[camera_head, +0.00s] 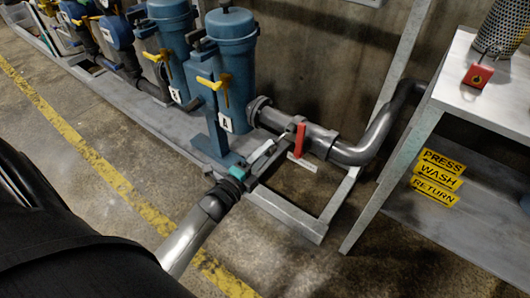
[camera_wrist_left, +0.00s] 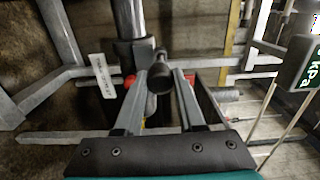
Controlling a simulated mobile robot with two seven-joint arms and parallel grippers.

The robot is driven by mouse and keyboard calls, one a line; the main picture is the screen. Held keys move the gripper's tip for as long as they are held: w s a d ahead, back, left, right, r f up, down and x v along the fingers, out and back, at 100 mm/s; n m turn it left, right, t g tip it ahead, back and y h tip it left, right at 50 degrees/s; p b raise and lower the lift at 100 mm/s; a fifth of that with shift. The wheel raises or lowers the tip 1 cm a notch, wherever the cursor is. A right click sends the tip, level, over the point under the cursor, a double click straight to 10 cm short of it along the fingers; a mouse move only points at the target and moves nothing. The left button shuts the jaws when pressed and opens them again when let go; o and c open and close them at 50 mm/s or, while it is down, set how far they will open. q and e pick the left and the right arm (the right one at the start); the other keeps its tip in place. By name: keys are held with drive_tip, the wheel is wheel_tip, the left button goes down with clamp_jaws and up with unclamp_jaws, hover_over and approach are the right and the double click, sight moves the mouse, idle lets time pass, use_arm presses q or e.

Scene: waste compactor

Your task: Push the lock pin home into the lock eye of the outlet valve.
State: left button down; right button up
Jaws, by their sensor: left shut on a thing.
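My left gripper (camera_head: 284,142) reaches in from the lower left to the outlet valve's red lever (camera_head: 300,140) on the grey pipe. In the left wrist view, my left gripper (camera_wrist_left: 163,80) is shut on a dark, round-ended piece, apparently the lock pin (camera_wrist_left: 159,79), seen end-on between the fingers. Red parts of the lever (camera_wrist_left: 130,81) show behind the fingers on both sides. The lock eye is hidden behind the pin and fingers; I cannot tell how deep the pin sits. My right gripper is in neither view.
A white tag (camera_head: 302,163) hangs below the valve; it also shows in the left wrist view (camera_wrist_left: 102,75). Blue filter housings (camera_head: 233,65) with yellow levers stand behind left. A grey bench (camera_head: 455,90) stands right. A display box (camera_wrist_left: 305,65) is at the wrist view's right.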

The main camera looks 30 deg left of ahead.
sight(278, 140)
use_arm(q)
drive_tip(key=shift+w, duration=0.15)
idle(0.3)
drive_tip(key=shift+w, duration=0.75)
drive_tip(key=shift+w+d+b, duration=0.2)
drive_tip(key=shift+w+b, duration=0.75)
drive_tip(key=shift+w, duration=1)
drive_tip(key=shift+c, duration=2.2)
unclamp_jaws()
drive_tip(key=shift+c, duration=0.4)
